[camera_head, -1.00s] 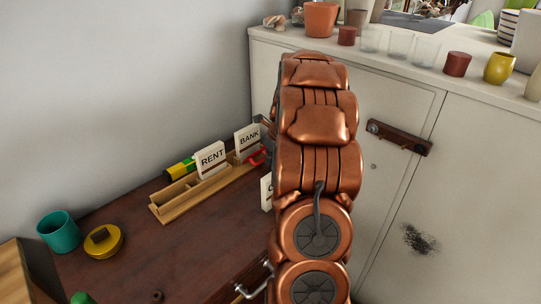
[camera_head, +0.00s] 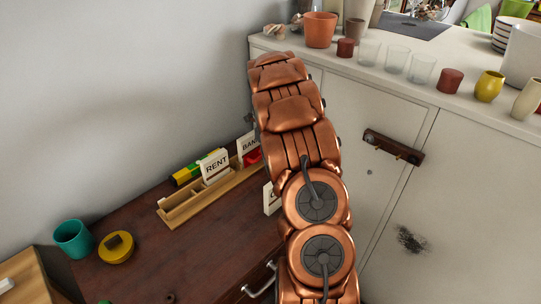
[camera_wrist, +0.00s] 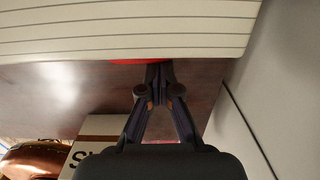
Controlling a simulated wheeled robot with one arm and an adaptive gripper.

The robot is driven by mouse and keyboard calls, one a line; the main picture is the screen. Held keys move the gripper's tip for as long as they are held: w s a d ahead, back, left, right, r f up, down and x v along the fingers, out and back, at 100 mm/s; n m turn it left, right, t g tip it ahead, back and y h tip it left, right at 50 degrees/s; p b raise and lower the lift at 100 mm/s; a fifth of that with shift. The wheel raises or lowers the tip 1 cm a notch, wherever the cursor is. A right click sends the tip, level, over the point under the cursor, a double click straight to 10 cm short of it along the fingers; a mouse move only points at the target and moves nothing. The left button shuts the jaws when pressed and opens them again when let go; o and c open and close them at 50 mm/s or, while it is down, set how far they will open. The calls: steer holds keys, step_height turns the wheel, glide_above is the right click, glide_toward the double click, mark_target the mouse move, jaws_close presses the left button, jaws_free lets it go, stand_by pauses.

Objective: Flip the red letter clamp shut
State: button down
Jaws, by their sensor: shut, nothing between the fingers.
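The red letter clamp (camera_head: 252,157) shows in the head view as a small red piece below the BANK card, partly covered by my arm. In the wrist view a sliver of red (camera_wrist: 135,61) shows under the edge of a cream, lined stack (camera_wrist: 120,30). My gripper (camera_wrist: 160,72) is shut and empty, its fingertips right by that red sliver; I cannot tell whether they touch. The clamp's lever position is hidden. In the head view my arm hides the gripper.
A wooden organizer (camera_head: 176,214) with RENT (camera_head: 214,167) and BANK (camera_head: 249,147) cards stands on the dark desk (camera_head: 190,262). Another card (camera_head: 270,199) stands beside my arm. A teal cup (camera_head: 72,239) and yellow tin (camera_head: 116,247) are at left. A white cabinet (camera_head: 375,230) stands at right.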

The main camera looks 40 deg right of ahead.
steer(key=shift+w+r, duration=0.35)
stand_by(0.4)
steer(key=shift+r, duration=0.1)
steer(key=shift+w+r+p, duration=0.15)
steer(key=shift+r+p, duration=0.2)
steer(key=shift+r, duration=0.2)
step_height(320, 180, up, 8)
steer(key=p, duration=0.3)
steer(key=shift+w, duration=0.4)
steer(key=shift+a+r, duration=0.1)
